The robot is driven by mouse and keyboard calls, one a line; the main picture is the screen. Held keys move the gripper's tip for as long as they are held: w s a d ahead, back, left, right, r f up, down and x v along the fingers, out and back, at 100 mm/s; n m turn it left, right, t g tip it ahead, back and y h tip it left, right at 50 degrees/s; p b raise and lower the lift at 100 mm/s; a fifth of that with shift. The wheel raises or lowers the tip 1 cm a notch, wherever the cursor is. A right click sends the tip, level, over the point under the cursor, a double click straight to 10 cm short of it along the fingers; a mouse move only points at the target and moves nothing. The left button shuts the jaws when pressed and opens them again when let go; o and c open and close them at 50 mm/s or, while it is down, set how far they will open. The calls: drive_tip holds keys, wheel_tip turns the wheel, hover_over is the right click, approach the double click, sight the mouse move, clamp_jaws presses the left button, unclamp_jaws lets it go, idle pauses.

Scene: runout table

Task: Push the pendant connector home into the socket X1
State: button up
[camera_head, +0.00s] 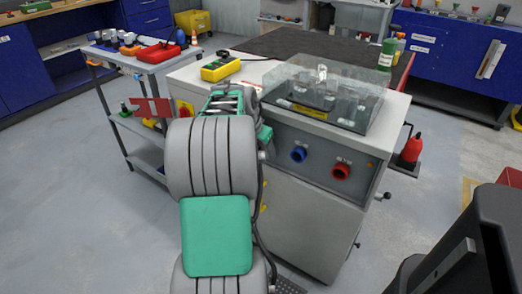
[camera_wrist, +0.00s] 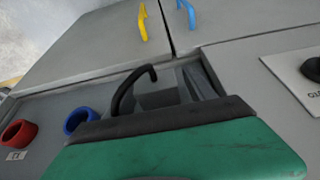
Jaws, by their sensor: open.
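In the head view a blue round socket (camera_head: 299,154) and a red round socket (camera_head: 341,171) sit side by side on the grey cabinet's front panel. Their labels are too small to read, so I cannot tell which is X1. Both also show at the left of the wrist view, the blue one (camera_wrist: 80,121) nearer the middle. A yellow pendant (camera_head: 220,68) lies on the cabinet top. I cannot make out its connector. My gripper (camera_wrist: 182,90) is open in front of the panel, partly hidden by its green housing; nothing is visibly held. A black curved cable-like piece (camera_wrist: 131,88) shows beside it.
A clear cover (camera_head: 325,92) stands on the cabinet top (camera_head: 185,75). A grey cart (camera_head: 112,56) with a red case stands at left. A red extinguisher-like bottle (camera_head: 411,149) stands right of the cabinet. Yellow (camera_wrist: 142,22) and blue (camera_wrist: 187,14) handles are on the cabinet doors.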

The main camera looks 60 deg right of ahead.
drive_tip(key=p+v, duration=0.2)
drive_tip(key=v, duration=0.5)
drive_tip(key=shift+a+r, duration=0.2)
drive_tip(key=shift+r, duration=0.15)
